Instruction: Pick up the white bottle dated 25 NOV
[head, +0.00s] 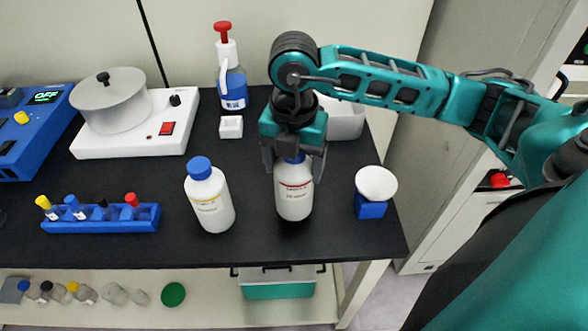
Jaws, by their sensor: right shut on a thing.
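A white bottle (294,198) with a dark printed label stands under my right gripper (293,165) on the black bench. My right gripper points down and is shut on the top of this bottle, around its blue cap, which is mostly hidden. The label print is too small to read surely. A second white bottle (210,205) with a blue cap and a yellow-striped label stands to the left, apart from the gripper. Its date cannot be read. My left gripper is not in view.
A blue tube rack (100,219) is at the left front. A balance-like blue stand with a white dish (376,184) is close on the right. Behind are a blue spray bottle (231,85), a small white box (231,127), a white container (346,120) and a hotplate with pot (135,140).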

